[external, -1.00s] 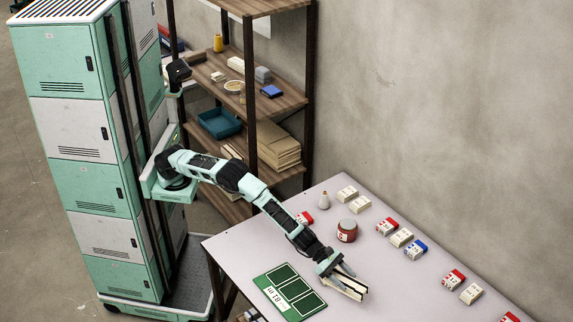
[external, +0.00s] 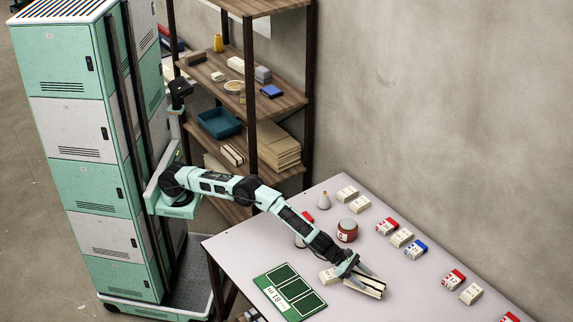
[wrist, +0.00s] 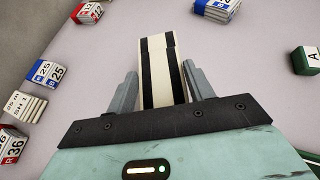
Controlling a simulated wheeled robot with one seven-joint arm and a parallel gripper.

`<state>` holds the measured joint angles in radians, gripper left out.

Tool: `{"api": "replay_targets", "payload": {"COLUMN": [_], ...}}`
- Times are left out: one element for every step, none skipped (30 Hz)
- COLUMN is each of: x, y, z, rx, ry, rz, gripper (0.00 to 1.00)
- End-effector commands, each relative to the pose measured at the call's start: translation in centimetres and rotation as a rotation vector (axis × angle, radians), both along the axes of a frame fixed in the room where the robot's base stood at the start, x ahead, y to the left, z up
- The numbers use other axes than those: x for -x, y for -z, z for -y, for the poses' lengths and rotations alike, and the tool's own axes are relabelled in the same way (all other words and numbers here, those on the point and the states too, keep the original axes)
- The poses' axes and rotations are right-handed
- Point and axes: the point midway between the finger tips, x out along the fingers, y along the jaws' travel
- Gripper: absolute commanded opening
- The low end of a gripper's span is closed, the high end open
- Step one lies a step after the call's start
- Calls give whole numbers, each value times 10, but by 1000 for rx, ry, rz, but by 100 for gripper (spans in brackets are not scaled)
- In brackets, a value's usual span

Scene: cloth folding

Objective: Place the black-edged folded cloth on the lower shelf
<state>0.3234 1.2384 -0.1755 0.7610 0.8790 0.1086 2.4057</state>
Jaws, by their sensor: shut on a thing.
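My gripper (external: 368,280) is low over the front part of the table and shut on a cream folded cloth with black edges (external: 362,288). In the wrist view the cloth (wrist: 160,70) lies lengthwise between the two grey fingers, with black stripes along it. I cannot tell whether it touches the tabletop. The shelf rack (external: 251,120) stands at the back left, behind my arm. Its lower shelf (external: 236,208) shows only in part, beyond my arm.
A small cream block (external: 328,279) lies left of my gripper, beside a green board (external: 290,292). The rack holds a teal bin (external: 218,123) and a brown stack (external: 280,150).

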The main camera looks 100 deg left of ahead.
Motion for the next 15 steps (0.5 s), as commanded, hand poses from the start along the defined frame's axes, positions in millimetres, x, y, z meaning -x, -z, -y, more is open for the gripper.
{"api": "replay_targets", "payload": {"x": [0, 0, 0, 0, 0, 0, 0, 0, 0, 0, 0, 0, 0, 0, 0], "y": [3, 6, 10, 15, 20, 26, 30, 34, 37, 38, 38, 37, 37, 37, 37], "z": [0, 0, 0, 0, 0, 0, 0, 1, 1, 0, 0, 0, 0, 0, 0], "rx": [0, 0, -1, -2, -2, -2, -2, -2, -2, 0, 0, 1, 1, 0, 0], "ry": [0, 0, 1, 1, 1, 1, 1, 1, 1, 2, 2, 1, 1, 1, 1], "rz": [2, 1, 2, 2, 1, 1, 1, 1, 2, 2, 3, 3, 3, 2, 2], "gripper": [25, 25, 25, 25, 25, 25, 25, 25, 25, 25, 25, 25, 25, 25, 25]}}
